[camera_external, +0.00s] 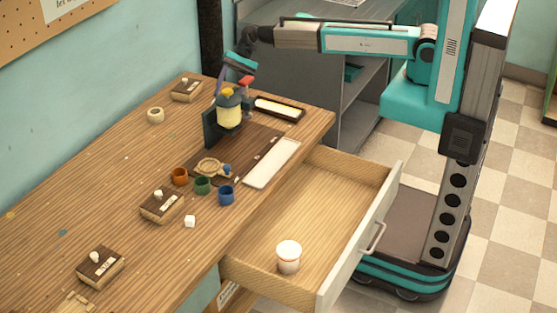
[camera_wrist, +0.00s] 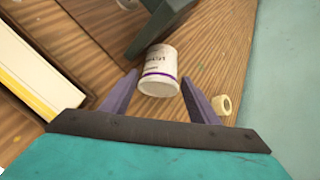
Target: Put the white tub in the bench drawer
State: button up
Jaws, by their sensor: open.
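A white tub with a purple band and print (camera_wrist: 158,72) shows in the wrist view, between and just beyond the fingertips of my gripper (camera_wrist: 160,78). The fingers are apart, with gaps on both sides of it. In the external view my gripper (camera_external: 236,78) is over the back of the bench, and I cannot pick out this tub there. The bench drawer (camera_external: 335,191) is pulled open. Another white tub with a reddish band (camera_external: 288,258) stands upright in its front corner.
A cream and yellow jar (camera_external: 229,116) stands by a dark upright panel (camera_external: 209,128), close below my gripper. A tape roll (camera_external: 155,115) also shows in the wrist view (camera_wrist: 222,104). Orange (camera_external: 180,176), green (camera_external: 202,186) and blue cups (camera_external: 226,195) stand mid-bench. A pale tray (camera_external: 272,164) lies near the edge.

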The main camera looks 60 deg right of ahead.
dwell(0.3)
jog(key=shift+p+x, duration=1.05)
jog(key=shift+x, duration=1.6)
jog(key=c, duration=0.8)
jog(key=shift+c, duration=0.2)
jog(key=shift+r, duration=0.15)
notch_tip(320, 180, up, 18)
jog(key=b, duration=0.4)
